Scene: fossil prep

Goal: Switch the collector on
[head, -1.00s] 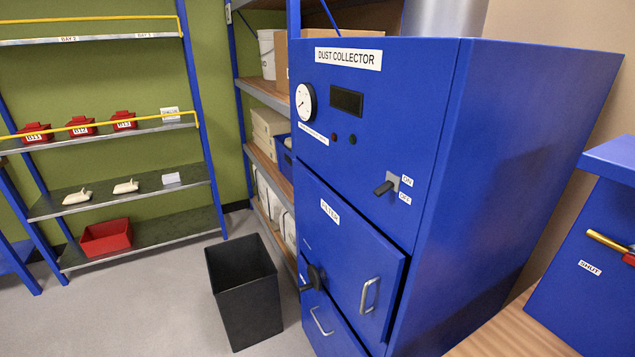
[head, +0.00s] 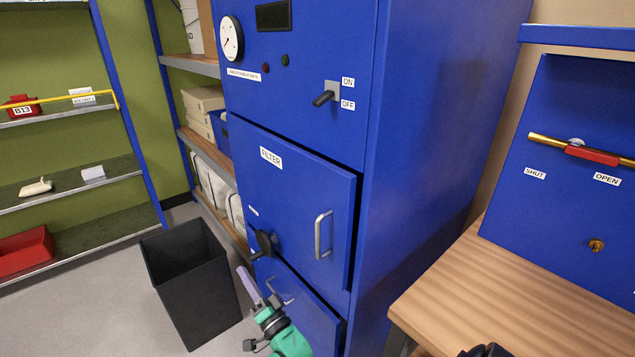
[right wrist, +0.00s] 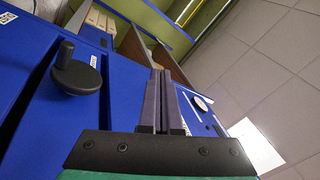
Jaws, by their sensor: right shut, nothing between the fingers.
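The blue dust collector (head: 425,130) stands at the centre of the head view. Its switch lever (head: 324,98) sticks out from a grey plate on the upper front, angled down and left, with an ON label (head: 348,82) above and an OFF label (head: 348,105) below. My right gripper (head: 245,273) is low in front of the collector, well below the lever, shut and empty. In the right wrist view its two fingers (right wrist: 160,75) lie together. The lever cannot be made out there. My left gripper is not in view.
The filter door (head: 295,190) seems to stand slightly proud, with a handle (head: 323,235) and a black knob (head: 265,243), also in the wrist view (right wrist: 77,74). A black bin (head: 195,285) stands left. A wooden worktop (head: 470,285) and blue panel (head: 560,215) are at right.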

